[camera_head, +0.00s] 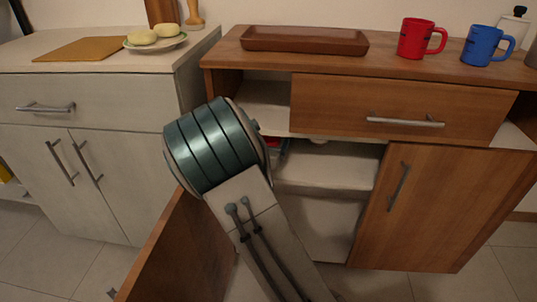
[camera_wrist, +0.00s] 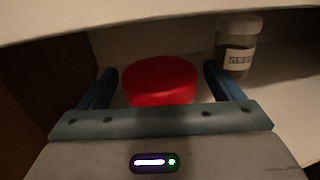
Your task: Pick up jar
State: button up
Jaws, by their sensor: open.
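In the wrist view, a round red lid-like top (camera_wrist: 160,80) sits between the two blue fingers of my gripper (camera_wrist: 160,76). Whatever is below it is hidden by the gripper body. The fingers are apart, one on each side of the red thing, with a gap visible at least on the right. A clear jar (camera_wrist: 237,48) with a white label and brownish contents stands upright farther back, beyond the right finger. In the head view my arm hides most of the gripper, which is inside the open wooden cabinet.
The cabinet (camera_head: 408,105) has a closed drawer (camera_head: 400,108) and an open right door (camera_head: 440,205). Another open door (camera_head: 183,255) stands left of my arm. A shelf edge crosses the wrist view's top. A tray (camera_head: 305,40), red mug (camera_head: 416,38) and blue mug (camera_head: 480,45) are on top.

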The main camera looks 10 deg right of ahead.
jog(key=shift+x, duration=0.85)
jog(key=c, duration=1.2)
jog(key=shift+c, duration=0.3)
jog(key=shift+r, duration=0.15)
